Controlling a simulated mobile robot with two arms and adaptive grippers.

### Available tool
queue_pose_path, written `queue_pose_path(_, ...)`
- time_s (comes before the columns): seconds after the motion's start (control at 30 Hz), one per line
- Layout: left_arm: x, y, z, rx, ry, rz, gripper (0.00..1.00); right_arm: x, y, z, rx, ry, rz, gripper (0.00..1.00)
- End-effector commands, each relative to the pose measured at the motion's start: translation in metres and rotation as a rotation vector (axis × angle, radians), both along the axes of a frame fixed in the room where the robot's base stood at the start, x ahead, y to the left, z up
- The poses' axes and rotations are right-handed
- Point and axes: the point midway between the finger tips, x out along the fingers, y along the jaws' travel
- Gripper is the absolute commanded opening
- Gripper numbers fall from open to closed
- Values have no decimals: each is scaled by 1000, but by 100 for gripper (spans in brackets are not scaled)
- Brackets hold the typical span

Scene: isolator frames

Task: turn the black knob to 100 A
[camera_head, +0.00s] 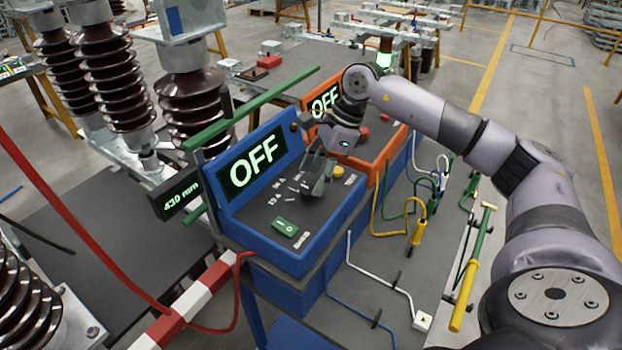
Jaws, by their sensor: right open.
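The blue test box (330,210) stands on a bench, with a dark sloped top panel and an upright display (253,161) reading OFF. White scale marks (281,193) with small lettering lie on the left of the panel. My right gripper (312,184) reaches down from the right over the panel, just right of these marks, with its fingers open. The black knob cannot be told apart from the dark fingers; they cover the place beside the marks. Whether they touch it cannot be told. My left gripper is not in view.
A green switch (285,227) and a yellow button (338,171) sit on the same panel. An orange box (376,170), also reading OFF, stands right behind. A green bar (250,104) runs above the blue box. Coloured leads and a yellow-handled rod (463,295) lie to the right.

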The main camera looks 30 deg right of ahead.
Motion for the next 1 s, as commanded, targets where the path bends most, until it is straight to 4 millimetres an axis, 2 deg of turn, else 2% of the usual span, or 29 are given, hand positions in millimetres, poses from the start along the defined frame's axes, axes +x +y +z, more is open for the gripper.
queue_pose_path(0.23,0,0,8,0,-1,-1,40,4,10,-25,0,1,0,54)
queue_pose_path(0.57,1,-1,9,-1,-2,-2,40,5,11,-29,0,-1,0,54)
queue_pose_path(1.0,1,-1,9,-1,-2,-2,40,5,11,-28,1,-1,0,26)
